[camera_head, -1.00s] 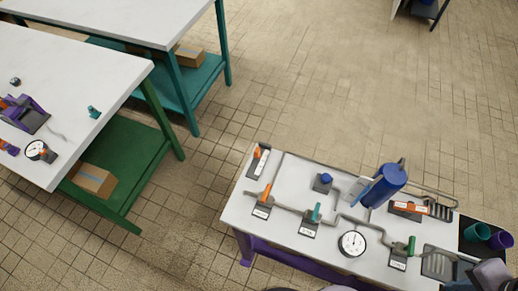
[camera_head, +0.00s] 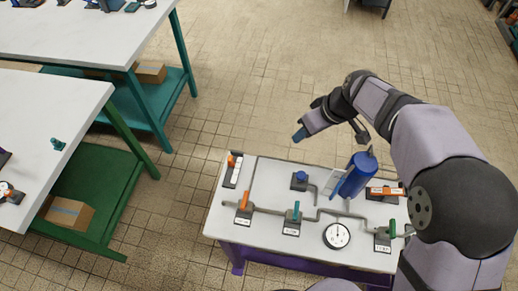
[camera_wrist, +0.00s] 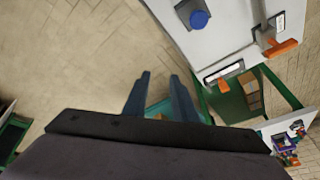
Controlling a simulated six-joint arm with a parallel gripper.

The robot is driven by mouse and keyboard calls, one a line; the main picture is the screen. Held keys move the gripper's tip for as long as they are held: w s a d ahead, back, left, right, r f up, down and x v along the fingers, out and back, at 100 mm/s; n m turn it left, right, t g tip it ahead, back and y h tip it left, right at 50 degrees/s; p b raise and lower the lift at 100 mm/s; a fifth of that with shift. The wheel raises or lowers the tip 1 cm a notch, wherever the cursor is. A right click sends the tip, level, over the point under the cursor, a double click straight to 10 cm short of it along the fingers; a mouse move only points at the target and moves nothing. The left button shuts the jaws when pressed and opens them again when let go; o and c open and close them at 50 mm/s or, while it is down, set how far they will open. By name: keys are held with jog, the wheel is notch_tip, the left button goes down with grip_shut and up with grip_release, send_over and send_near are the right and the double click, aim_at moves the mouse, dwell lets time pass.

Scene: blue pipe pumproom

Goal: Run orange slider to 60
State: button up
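An orange slider (camera_head: 231,162) sits on an upright white scale plate at the left end of the white bench. The same plate (camera_wrist: 224,71) shows in the wrist view; its marks are too small to read. Another orange piece with a white label (camera_head: 385,191) lies at the bench's right, partly by my arm. My gripper (camera_head: 299,134) is in the air beyond the bench's far edge, right of the left slider, and touches nothing. In the wrist view my gripper (camera_wrist: 160,88) shows two fingers apart with nothing between them.
The bench (camera_head: 268,172) also carries an orange lever (camera_head: 244,199), a teal lever (camera_head: 295,211), a green handle (camera_head: 392,228), a round gauge (camera_head: 337,235), a blue knob (camera_head: 301,177) and a tall blue cylinder (camera_head: 358,174). Grey pipes join them. Open tiled floor lies beyond.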

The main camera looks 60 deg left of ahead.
aim_at(231, 159)
jog(key=s+a+n+g+p, duration=0.1)
jog(key=s+a+n, duration=0.2)
jog(key=s+n, duration=0.35)
jog(key=s+a+n+g, duration=0.1)
jog(key=s+a+n, duration=0.25)
jog(key=s, duration=0.65)
jog(key=shift+m+h, duration=0.4)
jog(key=shift+p+x, duration=1.45)
jog(key=shift+x, duration=2.6)
jog(key=shift+d, duration=0.1)
jog(key=shift+s, duration=0.1)
grip_shut()
